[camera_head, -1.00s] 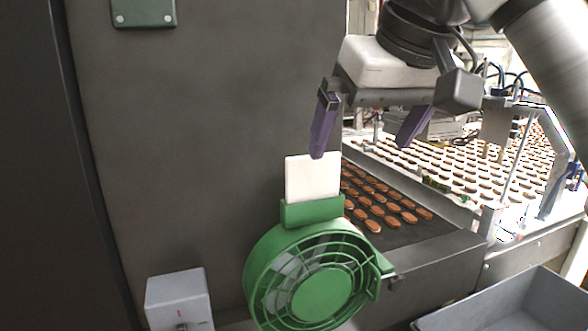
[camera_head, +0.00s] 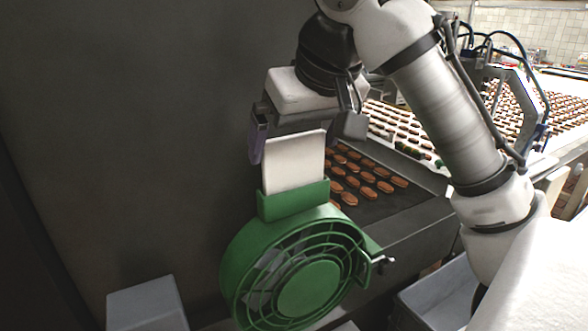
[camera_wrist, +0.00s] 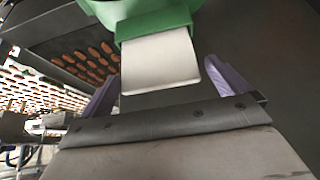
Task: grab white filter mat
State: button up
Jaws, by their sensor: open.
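The white filter mat (camera_head: 294,162) stands upright in the slot of a green fan housing (camera_head: 300,265), its upper part exposed. In the wrist view, the mat (camera_wrist: 160,62) extends between the two purple fingers of my open gripper (camera_wrist: 165,85), with a gap on each side. The green holder (camera_wrist: 150,18) is at the top of that view.
A dark machine wall (camera_head: 120,130) stands on the left. A conveyor with rows of brown biscuits (camera_head: 365,180) runs behind on the right. A grey box (camera_head: 147,305) is at lower left, and a grey bin (camera_head: 435,295) at lower right.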

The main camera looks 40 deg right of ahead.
aim_at(292, 162)
jog(key=shift+p+x, duration=1.05)
jog(key=shift+x, duration=1.75)
jog(key=shift+s+d, duration=0.1)
jog(key=c, duration=0.7)
